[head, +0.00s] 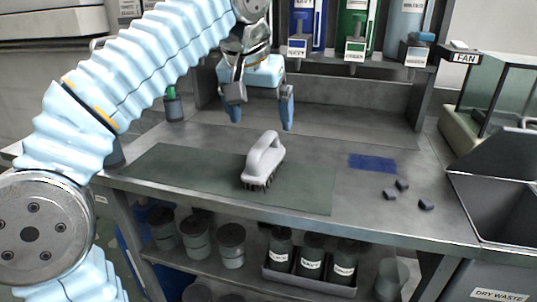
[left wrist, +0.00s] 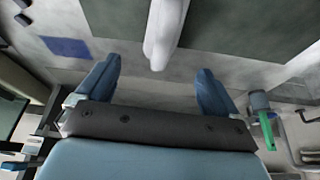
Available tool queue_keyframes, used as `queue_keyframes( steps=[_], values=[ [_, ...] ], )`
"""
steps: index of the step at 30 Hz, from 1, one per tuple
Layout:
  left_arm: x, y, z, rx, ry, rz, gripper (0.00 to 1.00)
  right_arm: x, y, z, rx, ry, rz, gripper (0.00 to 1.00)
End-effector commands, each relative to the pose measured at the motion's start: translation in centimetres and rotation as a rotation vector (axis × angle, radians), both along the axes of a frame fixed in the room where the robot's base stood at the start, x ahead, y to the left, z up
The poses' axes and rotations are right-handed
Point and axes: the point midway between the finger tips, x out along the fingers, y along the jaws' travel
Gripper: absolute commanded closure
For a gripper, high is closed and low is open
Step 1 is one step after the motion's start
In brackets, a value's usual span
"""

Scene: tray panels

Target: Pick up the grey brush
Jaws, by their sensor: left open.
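The grey brush (head: 263,160) has a light grey arched handle and dark bristles. It stands bristles down on the dark green mat (head: 180,172) on the metal bench. My left gripper (head: 260,112) is open and empty, above and behind the brush, with its blue fingers pointing down. In the left wrist view the brush (left wrist: 164,30) shows at the top, beyond the open fingers (left wrist: 158,85) and roughly between them, with its far part cut off by the frame. My right gripper is in neither view.
A blue patch (head: 372,163) and several small dark blocks (head: 402,185) lie to the right. A green-topped bottle (head: 173,104) stands at the back left. Shelf uprights (head: 428,90) and labelled dispensers are behind. A bin (head: 495,195) is at the right. Bare bench surrounds the mat.

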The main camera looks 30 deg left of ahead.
Motion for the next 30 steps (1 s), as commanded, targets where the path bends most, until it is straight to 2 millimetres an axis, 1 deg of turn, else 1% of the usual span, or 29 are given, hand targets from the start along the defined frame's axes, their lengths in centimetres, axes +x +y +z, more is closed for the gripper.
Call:
queue_keyframes(
  steps=[1,4,6,11,19,23,28,29,30],
  values=[
    [0.4,0.1,-1.1,0.002,0.004,0.002,0.06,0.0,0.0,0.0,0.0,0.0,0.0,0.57],
    [1.2,0.2,-3.0,0.001,0.003,0.001,0.06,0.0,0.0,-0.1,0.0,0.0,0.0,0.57],
    [1.6,0.3,-3.8,0.001,0.002,0.0,0.06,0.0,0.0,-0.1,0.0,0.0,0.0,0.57],
    [2.0,0.4,-5.0,-0.001,0.001,0.001,0.06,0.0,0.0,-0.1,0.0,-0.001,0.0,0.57],
    [3.5,0.9,-8.7,-0.001,0.003,0.0,0.06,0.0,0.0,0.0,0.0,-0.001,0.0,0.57],
    [3.9,1.0,-9.5,-0.001,0.001,0.001,0.06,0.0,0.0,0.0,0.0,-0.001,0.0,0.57],
    [3.9,1.0,-9.5,0.0,0.0,0.001,0.06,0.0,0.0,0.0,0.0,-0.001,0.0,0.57],
    [3.9,1.0,-9.5,0.0,0.0,0.001,0.07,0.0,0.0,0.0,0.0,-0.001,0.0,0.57],
    [3.9,1.0,-9.5,0.0,0.0,0.0,0.13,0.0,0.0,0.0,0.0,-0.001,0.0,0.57]
  ],
)
